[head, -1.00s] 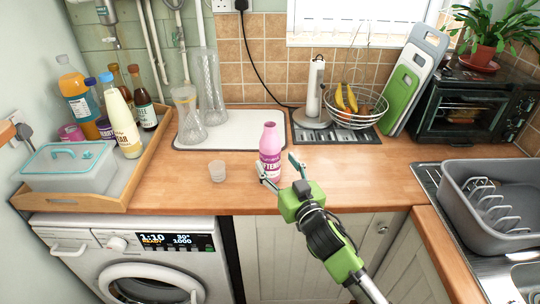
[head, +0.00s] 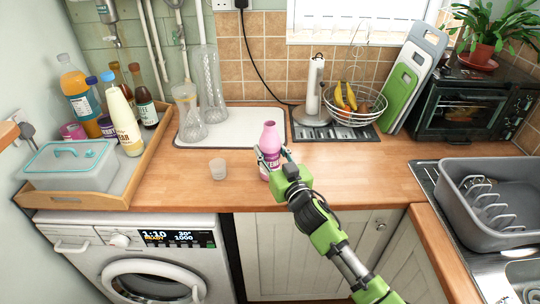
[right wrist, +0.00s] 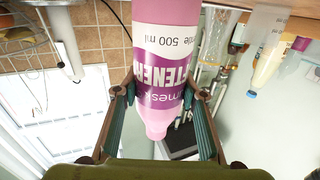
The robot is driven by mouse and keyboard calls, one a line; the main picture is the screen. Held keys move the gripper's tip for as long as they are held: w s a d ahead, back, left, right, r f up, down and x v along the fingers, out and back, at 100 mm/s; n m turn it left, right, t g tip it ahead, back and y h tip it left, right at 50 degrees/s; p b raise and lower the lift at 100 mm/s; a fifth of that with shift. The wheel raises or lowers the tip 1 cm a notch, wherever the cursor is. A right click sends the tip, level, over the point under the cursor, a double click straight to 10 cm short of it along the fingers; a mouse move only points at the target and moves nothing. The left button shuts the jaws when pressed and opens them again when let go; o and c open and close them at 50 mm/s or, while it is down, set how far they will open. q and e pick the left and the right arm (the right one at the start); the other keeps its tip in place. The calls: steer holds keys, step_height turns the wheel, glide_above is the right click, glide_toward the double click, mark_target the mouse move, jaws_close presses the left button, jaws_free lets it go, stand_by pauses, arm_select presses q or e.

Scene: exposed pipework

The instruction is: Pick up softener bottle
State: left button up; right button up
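The softener bottle (head: 269,148) is pink with a purple label and stands upright on the wooden worktop (head: 340,180). In the right wrist view the bottle (right wrist: 165,65) appears upside down, between the two fingers. My right gripper (head: 272,158) is level with the bottle's body, one finger on each side. In the right wrist view its fingertips (right wrist: 161,88) press close against both sides of the label, so it looks shut on the bottle. My left gripper is not in view.
A wooden tray (head: 75,203) of bottles is at left, a wire fruit basket (head: 353,110) at right. Worktop to the right is clear.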

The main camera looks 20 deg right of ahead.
steer(key=shift+r, duration=0.25)
